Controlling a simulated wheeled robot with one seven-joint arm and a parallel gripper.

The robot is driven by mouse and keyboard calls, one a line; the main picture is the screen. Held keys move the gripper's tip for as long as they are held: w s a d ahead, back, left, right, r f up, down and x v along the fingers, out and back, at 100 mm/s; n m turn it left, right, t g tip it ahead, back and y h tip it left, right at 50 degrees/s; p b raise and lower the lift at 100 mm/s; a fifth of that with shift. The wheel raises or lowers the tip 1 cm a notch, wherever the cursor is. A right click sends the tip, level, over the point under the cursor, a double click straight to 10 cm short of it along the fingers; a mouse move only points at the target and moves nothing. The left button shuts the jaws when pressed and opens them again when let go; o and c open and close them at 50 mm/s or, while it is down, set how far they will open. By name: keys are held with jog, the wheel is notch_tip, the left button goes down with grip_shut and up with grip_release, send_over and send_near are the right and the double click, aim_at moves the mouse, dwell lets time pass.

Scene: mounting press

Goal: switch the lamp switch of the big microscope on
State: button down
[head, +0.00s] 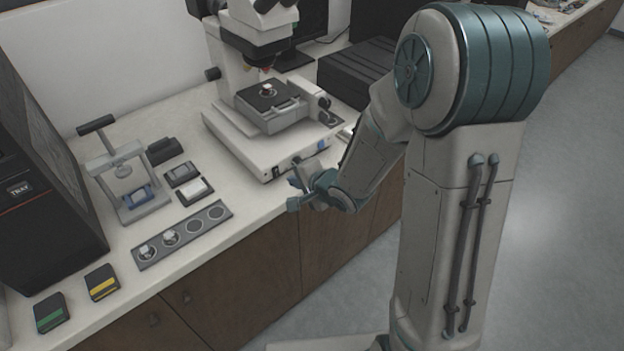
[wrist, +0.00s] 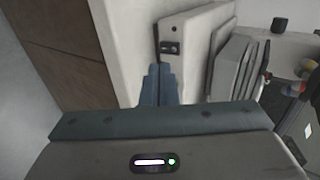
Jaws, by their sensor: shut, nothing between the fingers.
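The big microscope (head: 232,138) stands on the bench, its white base facing the bench's front edge. A small black switch (head: 278,172) is on the front face of the base. In the wrist view the switch (wrist: 170,47) shows as a dark plate just beyond my fingertips, with a round dark spot above it. Whether it is on or off is too small to tell. My gripper (head: 295,185) is in front of the base near the bench edge. In the wrist view my gripper (wrist: 160,70) is shut and empty, its blue fingers pointing at the base, apparently short of the switch.
A dark knob (head: 296,160) and a blue part (head: 322,145) are on the base, right of the switch. A strip with round wells (head: 182,234) lies on the bench to the left, beside a small hand press (head: 128,170). The floor in front is clear.

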jog(key=b+v, duration=0.5)
jog(key=v, duration=0.1)
jog(key=shift+d, duration=0.4)
jog(key=shift+s+r, duration=0.1)
jog(key=shift+r, duration=0.15)
jog(key=shift+w+a+g+h+p, duration=0.3)
jog(key=shift+w+g+h+p, duration=0.45)
jog(key=shift+p, duration=4.45)
jog(key=shift+s+a+f+g, duration=0.1)
jog(key=shift+s+f+g, duration=0.05)
jog(key=shift+s+g, duration=0.1)
